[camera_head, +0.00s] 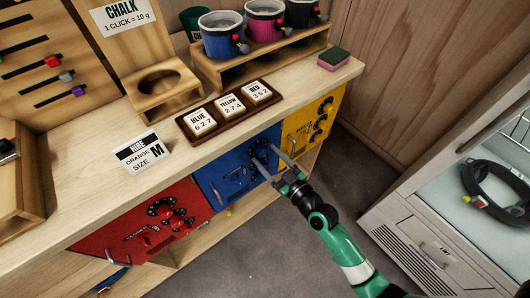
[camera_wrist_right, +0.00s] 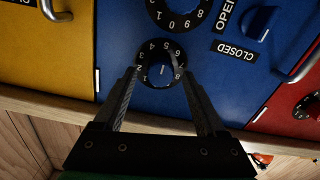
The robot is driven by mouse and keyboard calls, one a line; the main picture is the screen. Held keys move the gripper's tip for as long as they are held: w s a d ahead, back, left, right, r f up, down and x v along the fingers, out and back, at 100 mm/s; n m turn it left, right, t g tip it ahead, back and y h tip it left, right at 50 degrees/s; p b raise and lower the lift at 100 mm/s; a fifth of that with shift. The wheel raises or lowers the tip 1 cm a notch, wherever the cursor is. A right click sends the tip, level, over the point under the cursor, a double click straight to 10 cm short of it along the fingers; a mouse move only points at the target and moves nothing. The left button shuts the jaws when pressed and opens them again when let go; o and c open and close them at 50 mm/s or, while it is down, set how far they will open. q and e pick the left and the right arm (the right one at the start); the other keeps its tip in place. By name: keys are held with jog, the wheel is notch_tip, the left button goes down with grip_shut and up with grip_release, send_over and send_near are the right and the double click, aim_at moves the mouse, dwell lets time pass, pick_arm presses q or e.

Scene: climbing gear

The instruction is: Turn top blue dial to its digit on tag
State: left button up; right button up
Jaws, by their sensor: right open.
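The blue panel (camera_head: 215,183) has a column of black numbered dials with blue knobs. The top blue dial (camera_wrist_right: 163,65) is near the counter edge in the right wrist view, which is upside down. My right gripper (camera_wrist_right: 161,74) is open, with one finger on each side of this dial; whether the fingers touch it I cannot tell. In the head view the right gripper (camera_head: 266,159) reaches the blue panel and partly hides the dials. The tag marked BLUE (camera_head: 200,122) reads 6 2 7 and sits in a dark tray. My left gripper is not in view.
A yellow panel (camera_head: 300,125) and a red panel (camera_head: 110,235) flank the blue one. A second dial (camera_wrist_right: 181,14) and an OPEN/CLOSED knob (camera_wrist_right: 262,22) are close by. Tags marked YELLOW (camera_head: 229,105) and RED (camera_head: 257,91) share the tray.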

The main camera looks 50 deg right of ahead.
jog(key=shift+w+d, duration=0.1)
jog(key=shift+w, duration=0.65)
grip_shut()
jog(key=shift+m, duration=0.4)
jog(key=shift+m+p, duration=0.3)
jog(key=shift+m, duration=2.8)
